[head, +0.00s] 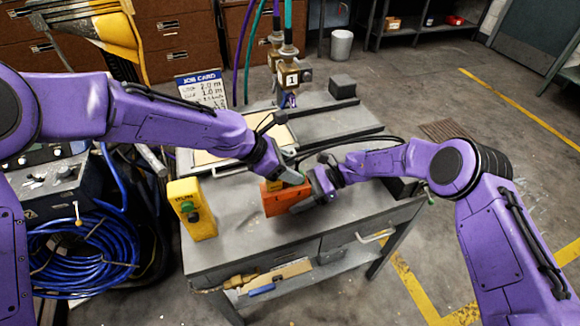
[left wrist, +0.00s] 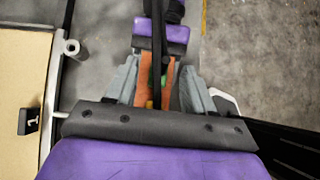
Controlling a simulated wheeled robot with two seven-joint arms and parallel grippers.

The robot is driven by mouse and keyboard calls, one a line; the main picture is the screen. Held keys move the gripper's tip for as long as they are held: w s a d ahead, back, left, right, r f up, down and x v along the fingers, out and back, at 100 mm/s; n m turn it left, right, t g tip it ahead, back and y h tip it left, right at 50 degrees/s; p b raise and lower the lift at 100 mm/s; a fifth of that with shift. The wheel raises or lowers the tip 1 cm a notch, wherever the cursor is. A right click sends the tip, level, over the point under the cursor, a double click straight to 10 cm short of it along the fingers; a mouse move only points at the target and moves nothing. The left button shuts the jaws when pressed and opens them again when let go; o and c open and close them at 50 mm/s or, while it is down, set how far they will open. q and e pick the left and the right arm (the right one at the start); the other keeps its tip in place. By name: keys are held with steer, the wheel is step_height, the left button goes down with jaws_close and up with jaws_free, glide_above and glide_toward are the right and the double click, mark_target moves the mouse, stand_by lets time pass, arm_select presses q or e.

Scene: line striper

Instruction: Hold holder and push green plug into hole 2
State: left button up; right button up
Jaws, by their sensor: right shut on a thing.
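The orange holder (head: 285,200) stands on the grey workbench top near its front right. My right gripper (head: 312,192) is shut on the holder from the right side. My left gripper (head: 287,171) is above the holder, pointing down at it. In the left wrist view its two grey fingers (left wrist: 160,88) are spread apart, with the orange holder (left wrist: 143,80) showing below and between them. A small green part, likely the green plug (left wrist: 164,81), shows between the fingers, partly hidden by a dark bar. The holes and their numbers cannot be made out.
A yellow box with a green button (head: 192,210) stands on the bench's left front. A tan board (head: 238,145) lies behind it. A job card (head: 203,88) and a block marked 1 (head: 292,78) are farther back. The bench's front middle is clear.

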arm_select(q)
steer(key=shift+o, duration=1.1)
steer(key=shift+v, duration=3.55)
steer(key=shift+d, duration=0.1)
arm_select(e)
steer(key=o, duration=1.5)
